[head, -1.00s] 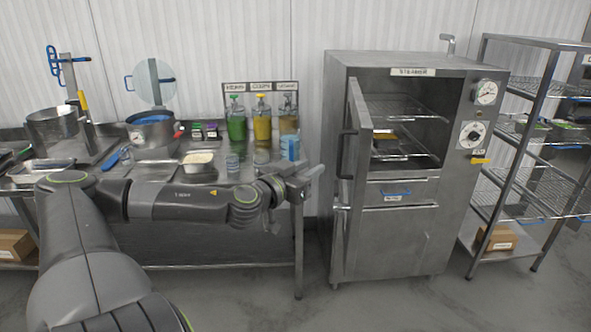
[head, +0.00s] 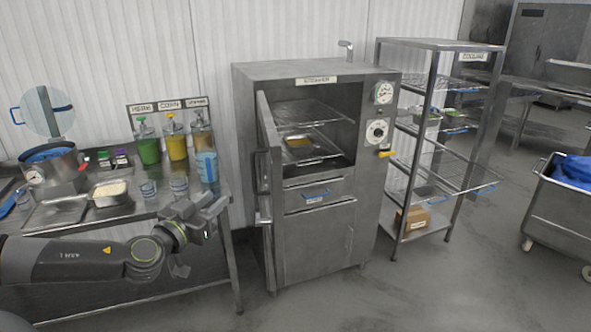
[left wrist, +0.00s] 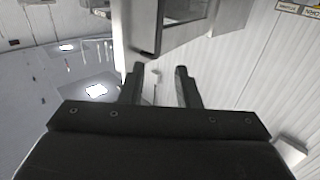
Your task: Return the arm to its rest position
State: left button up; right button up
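My left arm comes in from the left in the head view, bent in front of the steel table. My left gripper (head: 208,208) is at the table's right end, left of the steamer, and touches nothing that I can see. In the left wrist view its two dark fingers (left wrist: 160,84) stand apart with nothing between them. My right gripper is not in view. The steamer (head: 318,225) stands with its door (head: 268,165) open, and a tray with yellowish food (head: 298,141) sits on a rack inside.
The steel table (head: 150,207) holds a pot (head: 50,170), a pan of white rice (head: 110,191) and several sauce bottles (head: 175,140). A wire rack (head: 440,150) stands right of the steamer. A cart (head: 560,215) is at far right. The floor in front is clear.

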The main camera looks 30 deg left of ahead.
pick_arm(q)
jog(key=shift+f, duration=0.1)
